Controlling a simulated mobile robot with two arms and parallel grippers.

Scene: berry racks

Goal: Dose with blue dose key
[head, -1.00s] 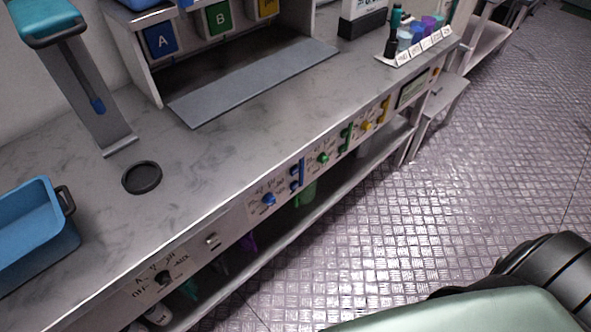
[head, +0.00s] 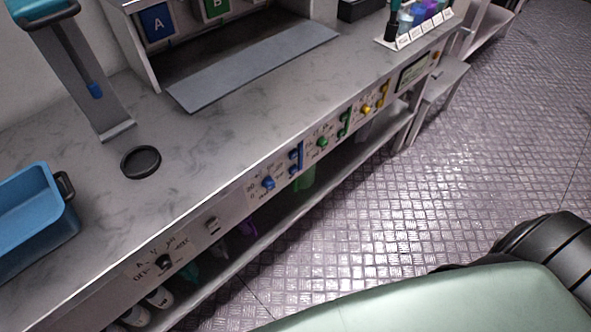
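The counter's front panel carries a blue knob (head: 268,183) with markings around it. Beside it, to the right, are small blue parts (head: 295,161) one above the other, which may be the blue dose key; they are too small to tell apart. Above and behind, a blue panel marked A (head: 157,22) sits in the dispenser housing, next to a green panel marked B (head: 215,7). Neither of my grippers is in view.
A blue bin (head: 36,212) and a black round disc (head: 141,162) are on the counter's left. Green (head: 322,142) and yellow (head: 366,108) knobs continue along the panel. A rack of coloured cups (head: 420,25) stands at the far right. The patterned floor (head: 480,140) in front is clear.

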